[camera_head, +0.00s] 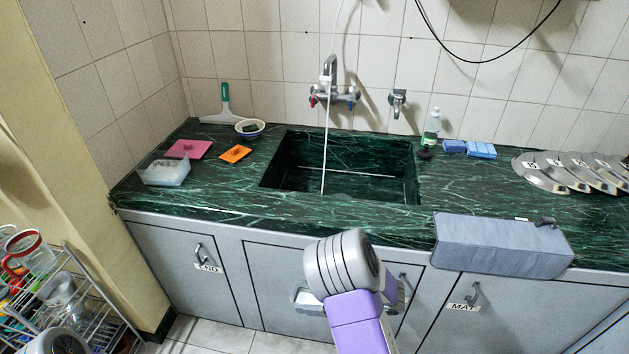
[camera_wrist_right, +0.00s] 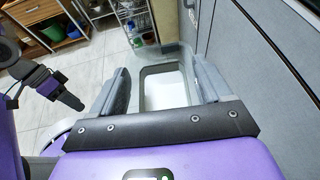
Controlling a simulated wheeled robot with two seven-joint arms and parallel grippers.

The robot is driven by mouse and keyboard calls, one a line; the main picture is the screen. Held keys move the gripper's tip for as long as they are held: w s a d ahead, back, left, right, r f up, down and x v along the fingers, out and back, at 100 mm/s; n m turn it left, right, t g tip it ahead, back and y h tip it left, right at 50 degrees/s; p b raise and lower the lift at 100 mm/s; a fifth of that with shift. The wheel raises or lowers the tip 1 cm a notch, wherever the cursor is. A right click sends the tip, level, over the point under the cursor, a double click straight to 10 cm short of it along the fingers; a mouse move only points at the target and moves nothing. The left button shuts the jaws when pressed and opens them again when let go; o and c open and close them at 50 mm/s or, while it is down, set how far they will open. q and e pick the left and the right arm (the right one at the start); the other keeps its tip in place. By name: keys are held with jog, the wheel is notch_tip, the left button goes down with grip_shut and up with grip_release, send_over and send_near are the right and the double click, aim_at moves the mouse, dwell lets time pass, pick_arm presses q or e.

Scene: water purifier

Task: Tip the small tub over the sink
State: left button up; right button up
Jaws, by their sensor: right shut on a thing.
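My right gripper (camera_wrist_right: 165,82) is shut on a small translucent tub (camera_wrist_right: 180,60), with one finger on each side of it. The tub's inside looks white. In the head view only a pale part of the tub (camera_head: 308,297) shows, left of my grey and purple right arm, in front of the cabinet doors and below the counter edge. The sink (camera_head: 345,165) is a dark green marble basin in the counter. My left gripper (camera_wrist_right: 62,92) shows at the left of the wrist view; its jaw state is unclear.
A clear container (camera_head: 166,173), a pink pad (camera_head: 188,149), an orange pad (camera_head: 236,154) and a bowl (camera_head: 250,129) stand left of the sink. A tap (camera_head: 331,90) runs into the basin. Metal lids (camera_head: 570,170) lie right.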

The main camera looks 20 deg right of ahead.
jog(key=shift+w+r+m+t+h, duration=0.4)
jog(key=shift+w+r+m+t, duration=0.05)
jog(key=shift+r+m+t, duration=0.15)
jog(key=w+d+r+m+t+h, duration=0.2)
jog(key=w+d+r+m+h, duration=0.1)
jog(key=w+r+m+h, duration=0.6)
jog(key=shift+w+d+r+m+t+h, duration=0.3)
jog(key=shift+r+m+h, duration=1.15)
jog(key=shift+m+h, duration=1.7)
